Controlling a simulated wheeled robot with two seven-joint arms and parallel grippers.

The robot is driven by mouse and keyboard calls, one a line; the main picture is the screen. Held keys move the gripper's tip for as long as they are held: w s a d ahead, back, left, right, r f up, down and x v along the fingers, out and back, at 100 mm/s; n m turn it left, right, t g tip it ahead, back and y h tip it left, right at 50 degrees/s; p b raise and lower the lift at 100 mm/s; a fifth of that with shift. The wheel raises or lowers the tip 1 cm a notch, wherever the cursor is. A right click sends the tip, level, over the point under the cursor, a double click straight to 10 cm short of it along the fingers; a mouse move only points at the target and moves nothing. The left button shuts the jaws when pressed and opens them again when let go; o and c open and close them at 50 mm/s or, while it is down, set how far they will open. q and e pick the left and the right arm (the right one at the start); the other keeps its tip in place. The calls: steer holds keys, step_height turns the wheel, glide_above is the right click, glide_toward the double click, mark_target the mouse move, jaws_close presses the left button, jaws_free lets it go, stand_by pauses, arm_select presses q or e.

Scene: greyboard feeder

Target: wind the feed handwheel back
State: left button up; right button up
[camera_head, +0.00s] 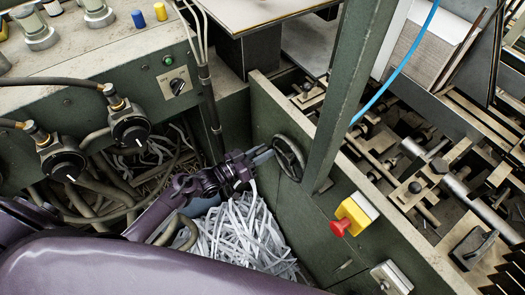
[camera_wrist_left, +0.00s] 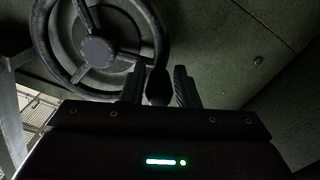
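The feed handwheel (camera_head: 289,157) is a dark spoked wheel on the green side panel, near the middle of the head view. It fills the upper left of the left wrist view, with a round hub (camera_wrist_left: 97,52) and a dark handle knob (camera_wrist_left: 159,86) at its lower right rim. My left gripper (camera_head: 264,156) reaches the wheel's left side. In the wrist view its two fingers (camera_wrist_left: 160,87) stand apart with the knob between them; a narrow gap shows on the knob's right. The fingers look open. My right gripper is not in view.
A red emergency button on a yellow box (camera_head: 352,215) sticks out right of the wheel. A green post (camera_head: 349,90) rises beside the wheel. Paper strips (camera_head: 243,235) lie in the pit below my gripper. A control panel with black knobs (camera_head: 130,127) stands at left.

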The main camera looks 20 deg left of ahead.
arm_select(q)
steer(key=shift+o, duration=1.3)
steer(key=b+v, duration=0.1)
steer(key=v, duration=0.6)
steer(key=shift+s+a, duration=0.25)
steer(key=shift+s, duration=0.1)
